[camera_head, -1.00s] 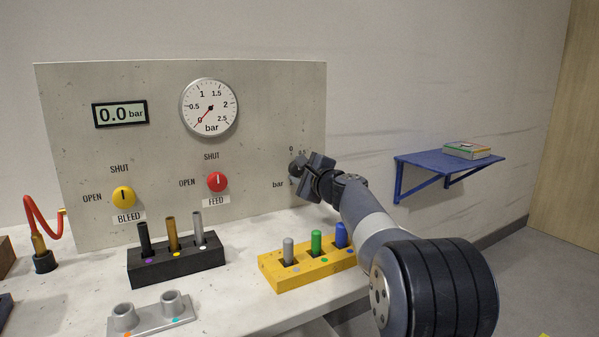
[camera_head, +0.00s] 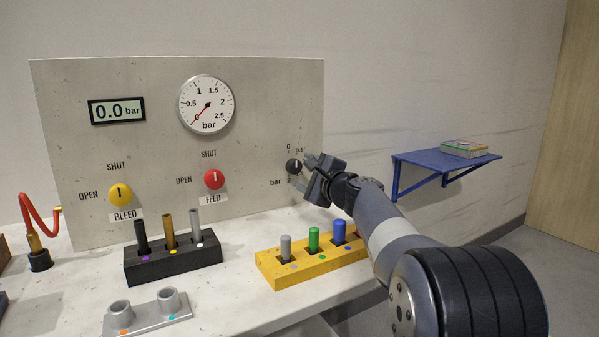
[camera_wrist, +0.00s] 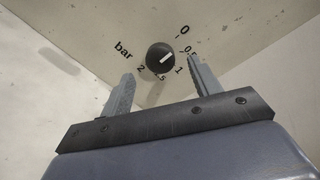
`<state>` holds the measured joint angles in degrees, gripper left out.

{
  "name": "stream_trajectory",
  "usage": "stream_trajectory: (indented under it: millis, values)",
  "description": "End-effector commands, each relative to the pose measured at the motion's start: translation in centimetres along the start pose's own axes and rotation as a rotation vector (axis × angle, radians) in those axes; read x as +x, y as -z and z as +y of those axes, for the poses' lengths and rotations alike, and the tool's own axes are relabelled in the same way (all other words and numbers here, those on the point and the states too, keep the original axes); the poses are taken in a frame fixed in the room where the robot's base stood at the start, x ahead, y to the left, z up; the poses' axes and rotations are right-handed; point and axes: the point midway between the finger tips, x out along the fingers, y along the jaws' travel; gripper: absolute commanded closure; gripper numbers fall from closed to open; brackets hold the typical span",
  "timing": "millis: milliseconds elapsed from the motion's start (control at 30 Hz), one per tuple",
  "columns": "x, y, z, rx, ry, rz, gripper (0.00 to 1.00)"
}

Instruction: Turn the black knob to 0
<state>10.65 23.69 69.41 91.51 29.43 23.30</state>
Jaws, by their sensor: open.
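The black knob (camera_head: 294,166) is on the right part of the upright panel, with a small dial of numbers and "bar" around it. My gripper (camera_head: 304,172) is open just right of the knob in the head view. In the wrist view its fingers (camera_wrist: 160,72) are spread either side below the knob, with nothing between them, and seem clear of it.
The panel (camera_head: 250,95) also carries a round gauge (camera_head: 207,104) near 0, a 0.0 bar display (camera_head: 117,111), a yellow BLEED knob (camera_head: 120,194) and a red FEED knob (camera_head: 214,180). A yellow block (camera_head: 270,273) with pegs stands below my arm. A blue shelf (camera_head: 450,160) is right.

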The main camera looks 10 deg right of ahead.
Motion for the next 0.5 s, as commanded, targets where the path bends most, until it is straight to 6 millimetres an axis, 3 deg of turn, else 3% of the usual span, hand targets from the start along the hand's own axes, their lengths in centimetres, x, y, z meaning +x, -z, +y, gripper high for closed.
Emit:
stream_trajectory:
  millis: [200, 500]
  values:
    - [-2.3, 0.0, 0.0, 0.0, 0.0, 0.001, 0.41]
    - [-2.6, 0.0, 0.0, 0.0, 0.0, 0.0, 0.41]
